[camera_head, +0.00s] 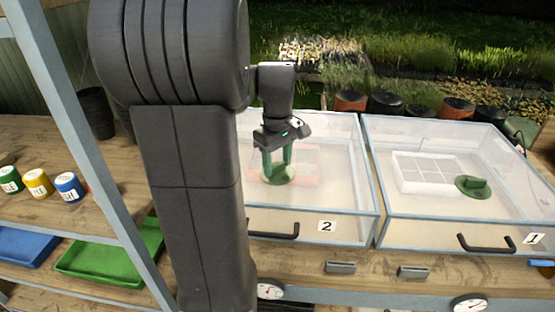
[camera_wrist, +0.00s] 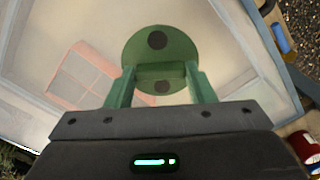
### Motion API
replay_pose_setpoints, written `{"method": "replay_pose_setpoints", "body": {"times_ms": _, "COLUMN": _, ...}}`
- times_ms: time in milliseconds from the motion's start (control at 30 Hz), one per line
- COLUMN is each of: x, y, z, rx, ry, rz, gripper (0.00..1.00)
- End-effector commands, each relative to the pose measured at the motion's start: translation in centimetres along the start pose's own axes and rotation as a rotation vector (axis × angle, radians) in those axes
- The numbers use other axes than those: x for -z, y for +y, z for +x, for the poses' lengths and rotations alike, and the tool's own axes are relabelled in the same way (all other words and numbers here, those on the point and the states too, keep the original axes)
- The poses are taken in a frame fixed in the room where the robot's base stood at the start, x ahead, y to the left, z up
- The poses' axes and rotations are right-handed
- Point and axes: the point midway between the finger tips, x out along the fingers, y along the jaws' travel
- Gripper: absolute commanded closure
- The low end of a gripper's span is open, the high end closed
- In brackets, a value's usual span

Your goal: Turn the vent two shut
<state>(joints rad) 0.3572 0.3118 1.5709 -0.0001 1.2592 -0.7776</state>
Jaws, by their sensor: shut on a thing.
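The vent of box two is a round green disc with a raised grip bar, set in the clear lid of the box marked 2 (camera_head: 345,205). In the wrist view the vent (camera_wrist: 158,47) shows dark round spots on its disc, one on each side of the bar. My gripper (camera_head: 277,172) comes down on the vent from above. In the wrist view its green fingers (camera_wrist: 160,80) are shut on the bar, one at each end. In the head view my fingers hide part of the vent.
The box marked 1 (camera_head: 460,232) stands to the right with its own green vent (camera_head: 473,186). A pink tray (camera_wrist: 82,78) lies under lid two. Dark handles (camera_head: 275,232) stick out at the front. Several pots (camera_head: 386,104) stand behind. Paint cans (camera_head: 38,184) stand at the left.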

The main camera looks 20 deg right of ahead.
Motion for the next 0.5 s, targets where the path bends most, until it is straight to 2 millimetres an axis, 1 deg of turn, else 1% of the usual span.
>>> {"method": "replay_pose_setpoints", "body": {"times_ms": 167, "x": 0.02, "y": 0.01, "z": -0.25, "rx": 0.000, "ry": 0.000, "rz": 0.122, "gripper": 0.74}}
{"method": "replay_pose_setpoints", "body": {"times_ms": 500, "x": 0.03, "y": 0.01, "z": -0.27, "rx": 0.000, "ry": 0.001, "rz": 0.439, "gripper": 0.74}}
